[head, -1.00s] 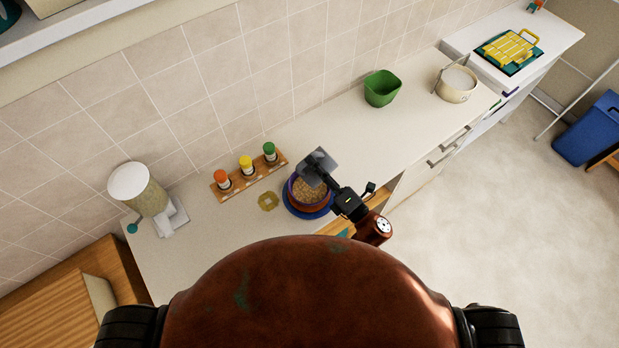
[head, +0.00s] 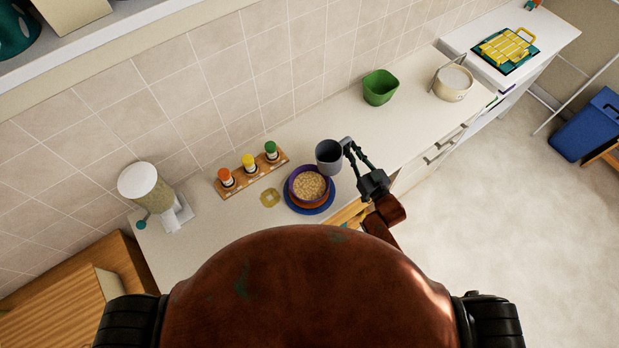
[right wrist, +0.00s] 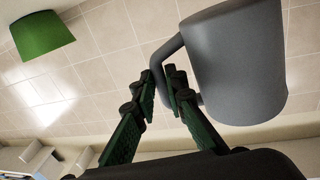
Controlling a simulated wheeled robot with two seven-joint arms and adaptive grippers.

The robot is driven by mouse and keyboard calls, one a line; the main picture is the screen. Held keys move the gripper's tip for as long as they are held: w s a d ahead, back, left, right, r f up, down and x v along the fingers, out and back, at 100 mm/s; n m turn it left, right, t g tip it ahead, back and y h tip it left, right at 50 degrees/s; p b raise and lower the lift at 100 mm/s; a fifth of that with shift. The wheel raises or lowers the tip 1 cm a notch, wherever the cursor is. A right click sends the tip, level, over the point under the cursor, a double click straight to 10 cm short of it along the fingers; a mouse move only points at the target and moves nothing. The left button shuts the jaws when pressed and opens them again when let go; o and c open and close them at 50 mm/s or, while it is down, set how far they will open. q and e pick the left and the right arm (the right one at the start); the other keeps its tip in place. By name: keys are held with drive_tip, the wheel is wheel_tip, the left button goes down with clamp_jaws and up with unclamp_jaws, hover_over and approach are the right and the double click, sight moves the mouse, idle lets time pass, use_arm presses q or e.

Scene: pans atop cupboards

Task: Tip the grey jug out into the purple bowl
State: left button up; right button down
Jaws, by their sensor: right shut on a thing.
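The grey jug (head: 329,160) is held above the counter, just behind and to the right of the purple bowl, roughly upright with its opening facing up; its inside looks dark. My right gripper (head: 348,147) is shut on the jug's handle. In the right wrist view the jug (right wrist: 238,62) hangs beside my right gripper (right wrist: 166,88), with the handle at the fingertips. The purple bowl (head: 293,190) stands on a blue plate (head: 323,207) and holds a heap of beige pieces. My left gripper is not in view.
A wooden rack (head: 257,178) with three capped jars and a small yellowish piece (head: 270,198) lie left of the bowl. A dispenser (head: 148,188) stands far left. A green container (head: 380,88) and a cream pot (head: 453,84) stand further right. The counter between is clear.

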wheel_tip(320, 180, up, 3)
drive_tip(key=m+p, duration=0.1)
drive_tip(key=p, duration=0.3)
drive_tip(key=shift+f, duration=0.1)
idle(0.3)
